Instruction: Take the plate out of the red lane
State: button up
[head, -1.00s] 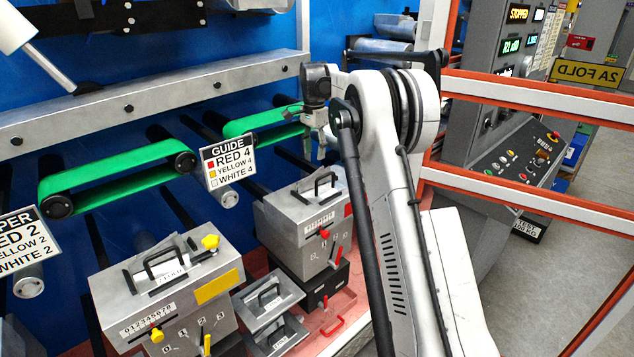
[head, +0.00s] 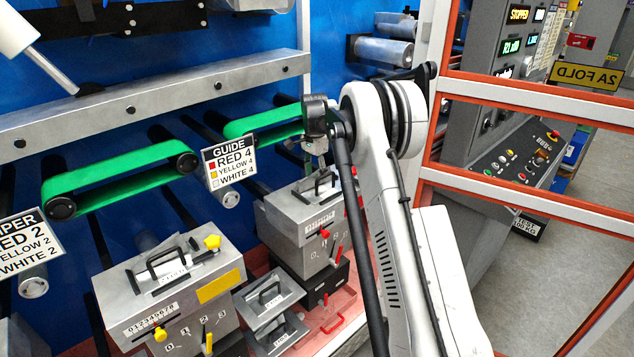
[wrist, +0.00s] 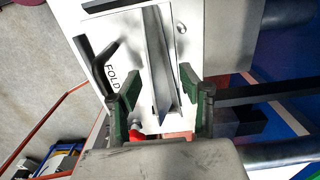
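The red lane is the grey metal box (head: 300,228) with a red knob (head: 324,234) on its front. A plate with a black handle (head: 318,187) sits in its top. A raised metal fin (wrist: 160,65) stands between my fingers' lines. My gripper (head: 318,158) is just above the plate, pointing down.
A yellow-knobbed box (head: 165,290) with its own handled plate stands at left. Handled spare plates (head: 270,300) lie between the boxes. A green belt (head: 120,180) and a GUIDE sign (head: 229,163) are behind. An orange-and-white frame (head: 530,95) stands to the right.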

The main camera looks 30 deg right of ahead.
jog(key=shift+c, duration=0.2)
grip_shut()
jog(key=shift+r, duration=0.15)
